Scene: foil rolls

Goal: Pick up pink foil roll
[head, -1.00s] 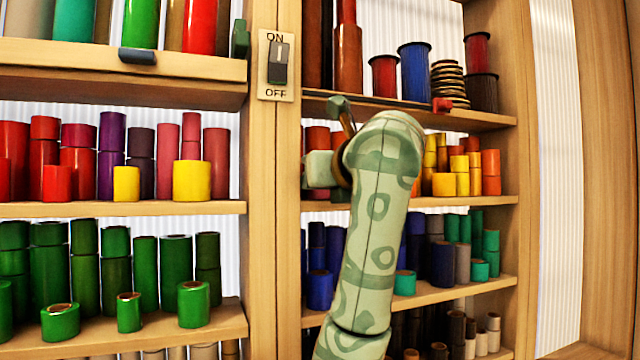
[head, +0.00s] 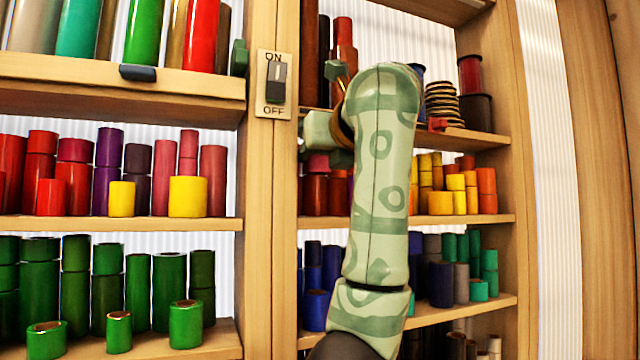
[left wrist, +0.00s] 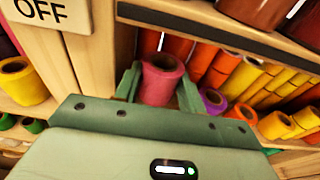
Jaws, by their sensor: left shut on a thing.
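The pink foil roll (left wrist: 160,86) stands upright between the two green fingers of my left gripper (left wrist: 159,78) in the left wrist view. The gripper is shut on it, one finger on each side. In the head view my left gripper (head: 322,130) is at the right cabinet, just below the upper shelf's level, and my patterned forearm hides part of the shelves. A pinkish-red roll top (head: 317,163) shows just below the gripper there. I cannot tell whether the pink roll touches the shelf. My right gripper is not in view.
A wooden post with an ON/OFF switch (head: 275,84) stands left of the gripper. The upper shelf edge (left wrist: 220,30) runs close above the held roll. A purple roll (left wrist: 212,101) and several orange and yellow rolls (left wrist: 272,122) stand to its right.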

